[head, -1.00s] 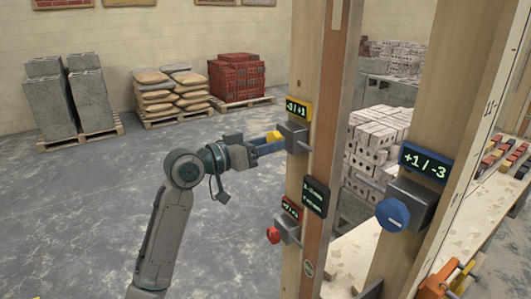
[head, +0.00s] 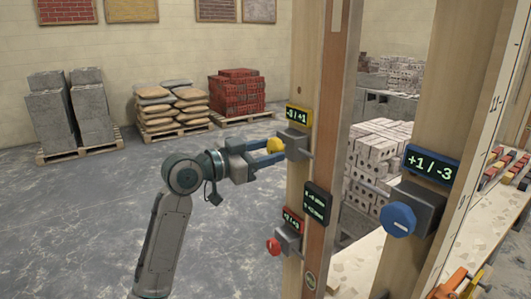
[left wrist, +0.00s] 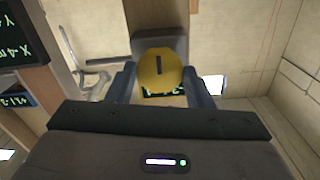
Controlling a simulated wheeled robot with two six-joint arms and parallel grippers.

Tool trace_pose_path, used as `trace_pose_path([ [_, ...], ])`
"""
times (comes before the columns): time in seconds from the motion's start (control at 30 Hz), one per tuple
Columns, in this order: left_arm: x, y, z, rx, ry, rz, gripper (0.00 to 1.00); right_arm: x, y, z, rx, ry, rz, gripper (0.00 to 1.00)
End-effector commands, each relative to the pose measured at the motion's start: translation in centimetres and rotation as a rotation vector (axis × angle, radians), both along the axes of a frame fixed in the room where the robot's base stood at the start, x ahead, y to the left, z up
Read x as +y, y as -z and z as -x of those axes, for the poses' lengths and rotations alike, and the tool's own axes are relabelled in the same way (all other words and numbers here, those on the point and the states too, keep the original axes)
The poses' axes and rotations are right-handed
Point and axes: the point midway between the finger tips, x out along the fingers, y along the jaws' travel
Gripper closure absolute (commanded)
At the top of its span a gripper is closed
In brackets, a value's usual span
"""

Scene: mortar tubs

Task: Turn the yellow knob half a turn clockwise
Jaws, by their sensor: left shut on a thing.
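The yellow knob (head: 275,145) is on a grey box on the wooden post, under a yellow-framed display (head: 298,116). In the left wrist view the yellow knob (left wrist: 173,77) is a round disc. A dark slot on its face runs up and down in that picture. My left gripper (head: 279,151) reaches it from the left, its blue fingers on opposite sides of it. In the left wrist view the left gripper (left wrist: 158,84) is shut on the knob.
A red knob (head: 273,246) sits lower on the same post (head: 301,80), beside a dark display (head: 316,203). A blue knob (head: 397,219) is on the post to the right. Pallets of blocks, sacks and bricks stand at the back left. The floor (head: 90,230) at left is clear.

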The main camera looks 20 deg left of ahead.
Motion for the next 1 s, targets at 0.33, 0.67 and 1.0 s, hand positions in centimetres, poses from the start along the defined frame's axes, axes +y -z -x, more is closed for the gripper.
trace_pose_path([
  [0.33, 0.0, 0.3, 0.0, 0.006, 0.001, -0.001, 0.31, 0.0, 0.0, 0.0, 0.0, 0.0, 0.0, 0.64],
  [0.67, 0.2, 0.2, 0.2, 0.003, -0.001, -0.001, 0.31, 0.0, 0.2, 0.2, 0.004, 0.0, 0.0, 0.64],
  [1.0, 2.7, 0.4, 3.2, 0.002, -0.004, -0.006, 0.31, 0.2, -1.1, -3.3, -0.013, -0.004, 0.0, 0.64],
])
